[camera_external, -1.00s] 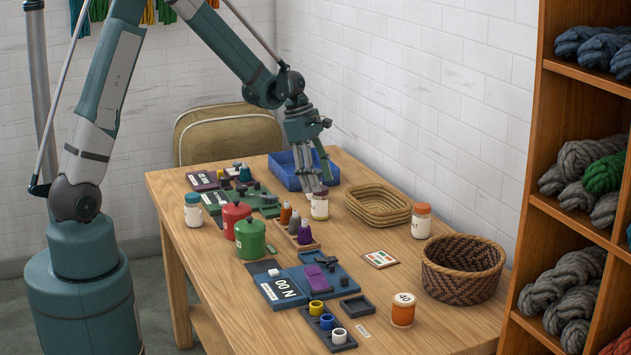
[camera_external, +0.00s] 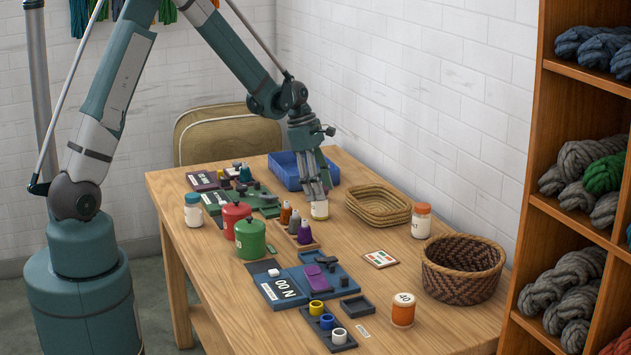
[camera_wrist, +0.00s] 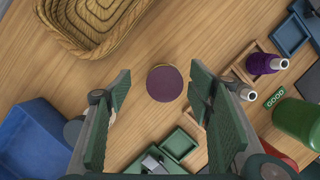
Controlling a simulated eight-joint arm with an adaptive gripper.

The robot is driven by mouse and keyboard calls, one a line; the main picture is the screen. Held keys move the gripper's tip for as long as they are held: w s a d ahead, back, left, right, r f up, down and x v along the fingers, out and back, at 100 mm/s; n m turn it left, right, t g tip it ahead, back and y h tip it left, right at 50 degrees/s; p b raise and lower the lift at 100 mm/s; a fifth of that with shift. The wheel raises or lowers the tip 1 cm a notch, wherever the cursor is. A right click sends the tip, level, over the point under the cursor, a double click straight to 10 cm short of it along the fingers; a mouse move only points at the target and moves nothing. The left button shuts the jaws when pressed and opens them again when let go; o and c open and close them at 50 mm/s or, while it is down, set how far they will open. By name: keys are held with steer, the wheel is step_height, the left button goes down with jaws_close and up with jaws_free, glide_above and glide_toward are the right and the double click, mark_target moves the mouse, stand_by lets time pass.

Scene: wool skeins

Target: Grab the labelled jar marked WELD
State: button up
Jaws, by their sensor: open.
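A small jar with a white label (camera_external: 319,211) stands upright on the table under my gripper. Its purple lid (camera_wrist: 165,84) shows from above in the wrist view; in the external view the fingers hide the lid. I cannot read its label. My gripper (camera_external: 319,194) is open and points down over this jar. In the wrist view the lid lies between the two spread fingers (camera_wrist: 161,88), with a gap on each side. Other labelled jars are one with a teal lid (camera_external: 193,212) and one with an orange lid (camera_external: 421,222); no WELD marking is readable.
A blue bin (camera_external: 290,172) stands behind the jar, a tan basket (camera_external: 378,204) to its right. A brown basket (camera_external: 462,270) is front right.

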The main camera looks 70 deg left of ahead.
mark_target(329, 217)
steer(key=shift+w+d+f, duration=0.1)
steer(key=shift+d+f, duration=0.05)
steer(key=shift+f, duration=0.35)
steer(key=shift+b+x, duration=0.65)
steer(key=shift+x, duration=1.95)
steer(key=shift+d, duration=0.15)
steer(key=c, duration=1.1)
steer(key=shift+r, duration=0.15)
steer(key=shift+r+p, duration=0.9)
steer(key=shift+r, duration=4)
